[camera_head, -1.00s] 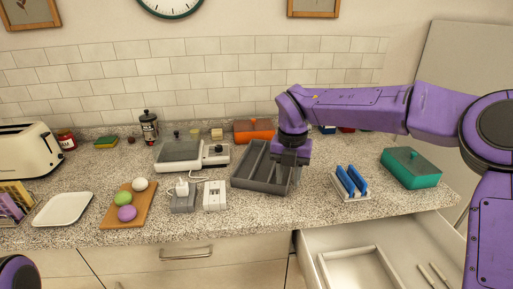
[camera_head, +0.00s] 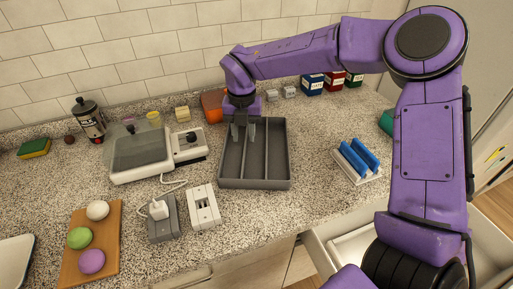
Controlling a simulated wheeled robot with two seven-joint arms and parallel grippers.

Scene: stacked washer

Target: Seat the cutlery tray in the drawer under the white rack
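The grey cutlery tray (camera_head: 256,184) lies on the counter, its long compartments running away from me. My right gripper (camera_head: 243,132) points down at the tray's far end. Its two fingers are apart, with a gap between them, near a divider; whether they touch it I cannot tell. The white rack (camera_head: 371,178) holds blue upright pieces and stands on the counter to the right of the tray. The drawer (camera_head: 316,251) below the rack is pulled open, partly hidden by my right arm. My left gripper is out of view.
A white power socket block (camera_head: 203,207), a grey one with a plug (camera_head: 163,222) and a kitchen scale (camera_head: 140,152) sit left of the tray. An orange box (camera_head: 212,105) and small canisters (camera_head: 312,84) stand behind. Counter between tray and rack is clear.

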